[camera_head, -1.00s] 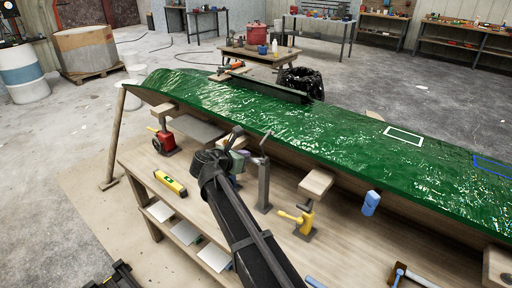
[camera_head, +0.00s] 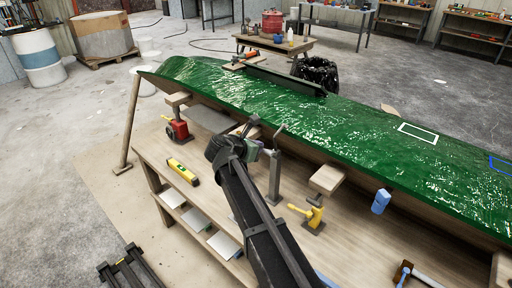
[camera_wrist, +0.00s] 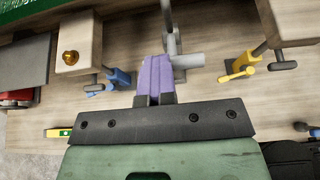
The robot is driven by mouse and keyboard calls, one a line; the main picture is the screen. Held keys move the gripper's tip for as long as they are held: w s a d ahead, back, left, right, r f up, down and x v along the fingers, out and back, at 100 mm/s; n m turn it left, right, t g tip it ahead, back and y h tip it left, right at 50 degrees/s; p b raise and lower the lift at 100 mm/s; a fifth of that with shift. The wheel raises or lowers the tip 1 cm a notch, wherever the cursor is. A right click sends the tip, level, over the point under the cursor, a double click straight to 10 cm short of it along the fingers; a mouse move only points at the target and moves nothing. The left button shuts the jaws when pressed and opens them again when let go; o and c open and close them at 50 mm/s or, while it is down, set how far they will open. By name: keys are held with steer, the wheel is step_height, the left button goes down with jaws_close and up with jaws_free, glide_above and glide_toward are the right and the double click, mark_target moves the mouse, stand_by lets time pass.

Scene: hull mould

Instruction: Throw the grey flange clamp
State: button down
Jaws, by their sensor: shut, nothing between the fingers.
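The grey flange clamp (camera_head: 275,178) stands upright on the bench beside the green hull, with its thin arm tilted up at the top. In the wrist view the grey clamp (camera_wrist: 172,35) is just beyond my fingertips, with a short grey cylinder (camera_wrist: 188,61) sticking out to the right. My gripper (camera_wrist: 154,68) has its purple fingers together and empty. The fingertips lie close at the clamp's left side; I cannot tell whether they touch it. In the head view my gripper (camera_head: 262,149) is just left of the clamp, partly hidden by my dark arm.
The green hull (camera_head: 330,125) runs along the bench's far side. A red clamp (camera_head: 177,129) stands left, a yellow clamp (camera_head: 313,216) right, and a blue one (camera_head: 380,201) farther right. A blue clamp (camera_wrist: 119,78) shows left in the wrist view. A yellow level (camera_head: 183,172) lies on the bench (camera_head: 235,180).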

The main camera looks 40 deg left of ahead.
steer(key=shift+w+d, duration=0.2)
stand_by(0.4)
steer(key=s, duration=1.4)
step_height(320, 180, down, 9)
steer(key=s+t+b, duration=0.1)
steer(key=t+b, duration=0.1)
steer(key=b, duration=1)
steer(key=w+r+t+p, duration=0.2)
steer(key=w+r, duration=0.3)
steer(key=w, duration=0.8)
steer(key=shift+d+p, duration=0.3)
steer(key=shift+d, duration=0.05)
steer(key=shift+r, duration=0.1)
